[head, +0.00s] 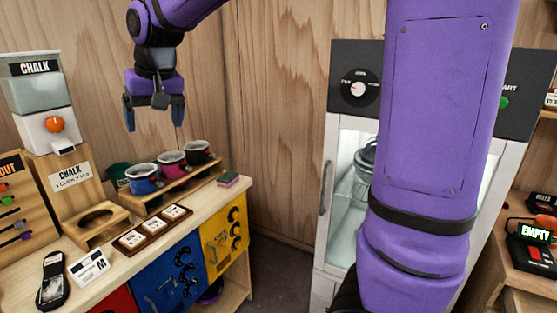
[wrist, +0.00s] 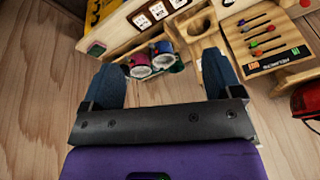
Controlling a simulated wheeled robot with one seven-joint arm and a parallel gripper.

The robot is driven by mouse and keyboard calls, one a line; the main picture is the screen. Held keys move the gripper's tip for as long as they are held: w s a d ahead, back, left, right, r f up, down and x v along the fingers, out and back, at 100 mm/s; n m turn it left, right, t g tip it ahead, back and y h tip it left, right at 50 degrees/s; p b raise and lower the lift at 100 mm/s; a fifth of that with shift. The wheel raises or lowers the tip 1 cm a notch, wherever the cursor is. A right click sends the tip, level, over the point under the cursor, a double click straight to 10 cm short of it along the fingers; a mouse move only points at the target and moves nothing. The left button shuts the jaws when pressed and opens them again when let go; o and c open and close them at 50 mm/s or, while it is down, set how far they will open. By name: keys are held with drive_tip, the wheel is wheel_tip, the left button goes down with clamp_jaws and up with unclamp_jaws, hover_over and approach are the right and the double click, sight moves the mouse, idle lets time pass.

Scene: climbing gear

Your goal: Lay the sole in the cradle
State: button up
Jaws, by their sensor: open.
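My gripper (head: 153,126) hangs open and empty, fingers down, in the air above the back of the left counter. It also shows in the wrist view (wrist: 160,60) with its fingers wide apart and nothing between them. A flat black sole-shaped item (head: 52,281) with a grey face lies at the counter's front left, well apart from my gripper; I cannot tell for sure that it is the sole. I cannot tell which thing is the cradle.
A blue mug (head: 144,180), a magenta mug (head: 171,166) and a black mug (head: 199,152) stand on a wooden rack. A white cabinet (head: 338,235) with a glass front is partly hidden by my arm.

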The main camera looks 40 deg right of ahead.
drive_tip(key=s+d+r+t, duration=0.1)
drive_tip(key=s+d, duration=0.5)
drive_tip(key=s, duration=0.7)
drive_tip(key=shift+d, duration=0.2)
drive_tip(key=shift+o, duration=0.2)
drive_tip(key=s+d+f, duration=0.1)
drive_tip(key=s+f, duration=0.1)
drive_tip(key=s, duration=0.4)
drive_tip(key=s+d+f+h, duration=0.1)
drive_tip(key=s+d+f, duration=0.1)
drive_tip(key=s, duration=0.4)
drive_tip(key=shift+s+d+n+t, duration=0.25)
drive_tip(key=shift+s+n+t, duration=0.05)
drive_tip(key=shift+s+t, duration=0.1)
drive_tip(key=shift+o, duration=0.5)
drive_tip(key=shift+s+f, duration=0.25)
